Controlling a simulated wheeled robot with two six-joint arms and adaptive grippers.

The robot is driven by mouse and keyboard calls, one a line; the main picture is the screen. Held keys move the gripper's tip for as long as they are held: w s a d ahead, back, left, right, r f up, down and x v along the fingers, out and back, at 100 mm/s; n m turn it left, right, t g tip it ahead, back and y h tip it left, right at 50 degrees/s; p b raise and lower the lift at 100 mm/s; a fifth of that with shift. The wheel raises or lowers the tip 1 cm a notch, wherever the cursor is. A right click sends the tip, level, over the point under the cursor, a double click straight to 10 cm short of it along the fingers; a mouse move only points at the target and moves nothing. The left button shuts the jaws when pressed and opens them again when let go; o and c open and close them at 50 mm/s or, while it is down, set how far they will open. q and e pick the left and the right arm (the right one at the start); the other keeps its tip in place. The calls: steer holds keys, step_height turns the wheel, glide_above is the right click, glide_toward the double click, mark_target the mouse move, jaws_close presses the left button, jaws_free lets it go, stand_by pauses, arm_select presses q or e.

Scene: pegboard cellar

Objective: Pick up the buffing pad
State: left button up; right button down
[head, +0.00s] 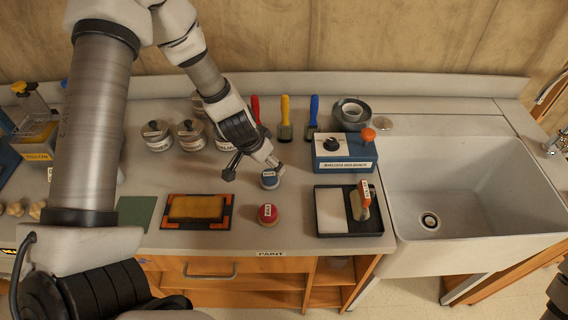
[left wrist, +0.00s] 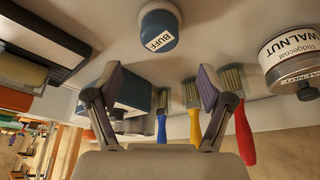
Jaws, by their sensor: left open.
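The buffing pad is a small round pad with a blue top and a white label; it stands on the counter in the head view (head: 269,180). The left wrist view shows it with the label "BUFF" (left wrist: 158,27), at the top centre. My left gripper (head: 251,168) is open and empty, close above and beside the pad. In the left wrist view my left gripper's fingers (left wrist: 158,77) are spread, and the pad lies beyond their tips, not between them.
A red-topped pad (head: 267,214) stands just in front. Paint brushes (head: 285,118) and labelled tins (head: 190,135) are behind. A blue-and-white box (head: 344,155) and black tray (head: 375,222) stand right, before the sink (head: 460,190). An orange-cornered mat (head: 225,222) lies left.

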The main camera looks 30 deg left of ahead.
mark_target(269, 174)
arm_select(q)
steer(key=s+f+b, duration=0.2)
steer(key=shift+f+b, duration=0.3)
steer(key=shift+f, duration=0.1)
steer(key=w+f+b, duration=0.1)
steer(key=f, duration=0.1)
steer(key=w+f+b, duration=0.1)
steer(key=shift+w+d+f, duration=0.15)
steer(key=shift+w+f, duration=0.2)
steer(key=shift+w, duration=0.2)
steer(key=shift+s+r, duration=0.3)
steer(key=shift+s, duration=0.1)
steer(key=c, duration=0.5)
steer(key=shift+s+r, duration=0.1)
steer(key=shift+s, duration=0.05)
steer(key=c, duration=0.8)
arm_select(e)
steer(key=f, duration=0.1)
steer(key=s+f, duration=0.1)
steer(key=f, duration=0.1)
steer(key=s+f, duration=0.1)
steer(key=shift+s+f, duration=0.1)
steer(key=shift+f, duration=0.2)
